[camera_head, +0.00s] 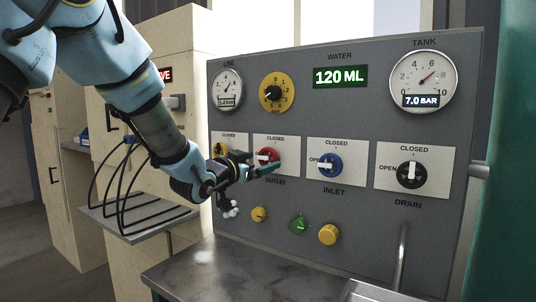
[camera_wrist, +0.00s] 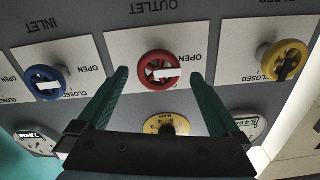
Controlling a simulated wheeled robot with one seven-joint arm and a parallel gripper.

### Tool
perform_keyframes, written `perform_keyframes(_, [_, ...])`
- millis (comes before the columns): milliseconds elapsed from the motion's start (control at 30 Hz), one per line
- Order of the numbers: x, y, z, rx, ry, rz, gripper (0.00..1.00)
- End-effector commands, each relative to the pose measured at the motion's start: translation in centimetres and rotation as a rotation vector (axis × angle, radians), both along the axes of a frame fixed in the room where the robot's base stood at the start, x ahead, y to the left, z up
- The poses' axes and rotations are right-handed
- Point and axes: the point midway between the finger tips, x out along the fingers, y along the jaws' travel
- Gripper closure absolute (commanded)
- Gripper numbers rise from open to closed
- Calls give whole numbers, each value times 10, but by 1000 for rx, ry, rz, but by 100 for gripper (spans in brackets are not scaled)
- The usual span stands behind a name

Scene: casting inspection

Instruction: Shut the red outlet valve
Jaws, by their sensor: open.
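The red outlet valve (camera_head: 269,155) is a round red knob with a white bar on a white plate marked CLOSED above and OUTLET below. It also shows in the wrist view (camera_wrist: 144,65), where the picture is upside down. Its white bar lies about level, toward the OPEN side. My gripper (camera_head: 258,171) is in front of the panel at this valve. In the wrist view my gripper (camera_wrist: 159,76) is open, with one green finger on each side of the knob and visible gaps. I cannot tell how far the fingertips are from the plate.
The blue inlet valve (camera_head: 336,166) is to the right, the yellow valve (camera_head: 220,150) to the left, and the black drain valve (camera_head: 403,175) farther right. Yellow and green knobs (camera_head: 299,224) sit below. A metal counter (camera_head: 215,268) stands under the panel (camera_head: 385,235).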

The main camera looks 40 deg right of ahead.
Motion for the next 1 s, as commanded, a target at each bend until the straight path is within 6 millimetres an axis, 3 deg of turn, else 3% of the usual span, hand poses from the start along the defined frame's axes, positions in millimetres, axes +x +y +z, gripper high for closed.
perform_keyframes(100, [5, -21, 2, 2, -1, -2, 0])
perform_keyframes(300, [11, -41, 1, 2, 0, 0, 0])
perform_keyframes(667, [12, -45, 0, 1, -1, 1, 0])
perform_keyframes(1000, [12, -45, 0, 1, -1, 1, 37])
